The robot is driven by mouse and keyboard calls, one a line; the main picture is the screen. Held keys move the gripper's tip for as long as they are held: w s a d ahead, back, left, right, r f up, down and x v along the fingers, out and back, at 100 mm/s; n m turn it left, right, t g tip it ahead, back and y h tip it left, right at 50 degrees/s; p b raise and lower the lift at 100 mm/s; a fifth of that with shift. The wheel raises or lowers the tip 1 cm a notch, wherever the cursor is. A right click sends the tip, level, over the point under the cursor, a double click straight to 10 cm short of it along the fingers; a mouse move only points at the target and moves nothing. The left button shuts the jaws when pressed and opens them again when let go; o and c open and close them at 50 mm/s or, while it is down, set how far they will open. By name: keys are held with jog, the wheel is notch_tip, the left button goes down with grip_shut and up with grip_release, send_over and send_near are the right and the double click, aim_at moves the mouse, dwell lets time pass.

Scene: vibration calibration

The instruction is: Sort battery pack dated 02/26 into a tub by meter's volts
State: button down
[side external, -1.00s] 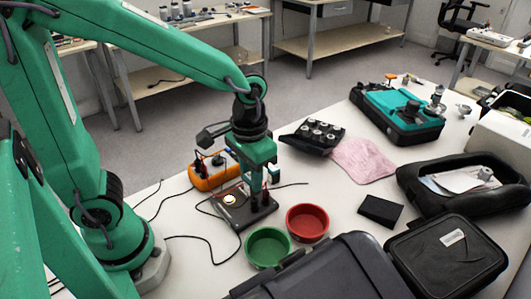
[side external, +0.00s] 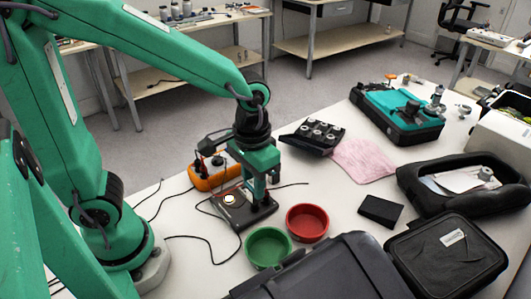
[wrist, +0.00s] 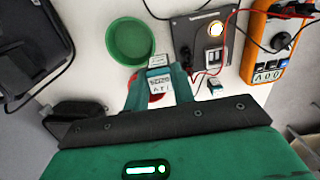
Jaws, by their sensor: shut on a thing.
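My gripper (wrist: 158,90) is shut on a small battery pack (wrist: 159,83) with a white label; I cannot read its date surely. In the side external view my gripper (side external: 262,183) is over the right part of the dark test plate (side external: 238,214), and the pack is hard to make out. The plate's round lamp (wrist: 215,27) is lit. The orange meter (wrist: 272,42) stands beside the plate; its reading is too small to tell. The green tub (wrist: 131,42) and the red tub (side external: 307,222) look empty; my gripper mostly hides the red one in the wrist view.
A large dark case (side external: 345,270) lies close in front of the tubs. A black block (side external: 381,211), a pink cloth (side external: 362,160) and a black tray of cells (side external: 314,136) lie to the right. Loose cables (side external: 190,238) cross the table at left.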

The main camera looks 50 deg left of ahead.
jog(key=s+d+f, duration=0.3)
jog(key=d, duration=0.3)
jog(key=shift+f, duration=0.2)
jog(key=shift+f, duration=0.15)
jog(key=shift+f, duration=3.1)
jog(key=c, duration=1.1)
grip_release()
